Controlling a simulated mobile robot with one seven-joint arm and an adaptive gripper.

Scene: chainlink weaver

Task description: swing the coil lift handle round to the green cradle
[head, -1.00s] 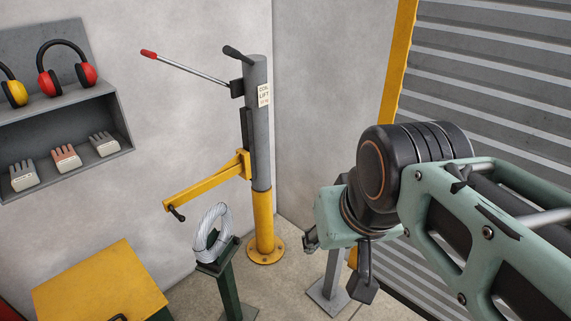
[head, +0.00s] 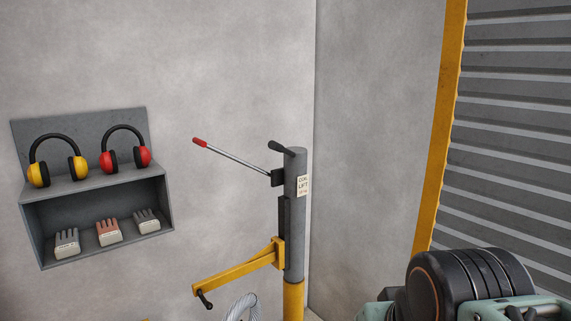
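The coil lift is a post (head: 294,215), grey above and yellow below, with a label reading "COIL LIFT". A lever with a red grip (head: 199,142) sticks out up and to the left from its upper part. A short black handle (head: 281,147) sits at the post's top. A yellow boom (head: 235,271) reaches left from the post and ends in a black handle (head: 204,299). I cannot tell which is the task's handle. The top of a silver wire coil (head: 242,306) shows under the boom. The green cradle is out of frame. My gripper is below the frame; only my arm shows at lower right.
A grey wall shelf (head: 170,205) at left holds yellow earmuffs (head: 39,174), red earmuffs (head: 110,160) and several gloves. A ribbed shutter (head: 520,140) with a yellow frame (head: 452,90) stands at right. The floor is almost wholly out of view.

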